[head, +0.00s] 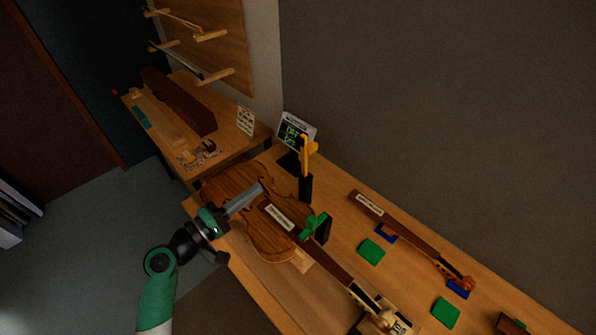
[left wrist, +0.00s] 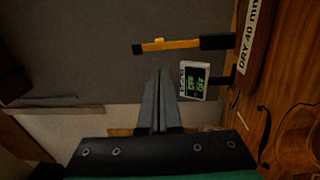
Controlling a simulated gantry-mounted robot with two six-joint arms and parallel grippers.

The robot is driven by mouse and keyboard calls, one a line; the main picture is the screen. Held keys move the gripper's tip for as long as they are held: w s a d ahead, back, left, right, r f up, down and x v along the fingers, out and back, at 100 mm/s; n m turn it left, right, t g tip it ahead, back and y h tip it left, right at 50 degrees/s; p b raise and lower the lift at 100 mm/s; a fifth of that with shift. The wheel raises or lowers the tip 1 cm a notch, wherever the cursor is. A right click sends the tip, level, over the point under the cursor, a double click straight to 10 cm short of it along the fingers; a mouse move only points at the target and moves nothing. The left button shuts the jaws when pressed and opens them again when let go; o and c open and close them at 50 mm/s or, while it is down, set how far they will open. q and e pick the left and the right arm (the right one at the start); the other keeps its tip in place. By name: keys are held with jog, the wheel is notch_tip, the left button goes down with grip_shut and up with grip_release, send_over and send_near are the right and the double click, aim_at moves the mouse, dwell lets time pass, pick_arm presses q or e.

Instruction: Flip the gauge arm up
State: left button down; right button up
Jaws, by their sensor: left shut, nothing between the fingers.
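The gauge arm appears to be the orange bar (head: 304,152) above a black post (head: 305,187), beside the violin body (head: 245,190). It stands roughly upright in the head view, with a short stub at its side. In the left wrist view the orange bar (left wrist: 178,45) runs out from a black block (left wrist: 217,42), ahead of my fingers. My left gripper (head: 261,186) is shut and empty over the violin body, left of the post and apart from it. Its closed fingers also show in the left wrist view (left wrist: 160,75). My right gripper is out of view.
A display with green readout (head: 296,131) stands behind the post. A green clamp-like piece (head: 315,226) with a black block is by the violin's neck end. A separate neck (head: 410,237) and green pads (head: 371,251) lie right. A side bench (head: 225,145) stands behind.

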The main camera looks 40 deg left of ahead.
aim_at(303, 155)
pick_arm(q)
jog(key=w, duration=0.9)
jog(key=w+r+b, duration=0.1)
jog(key=w, duration=0.4)
jog(key=shift+d, duration=0.4)
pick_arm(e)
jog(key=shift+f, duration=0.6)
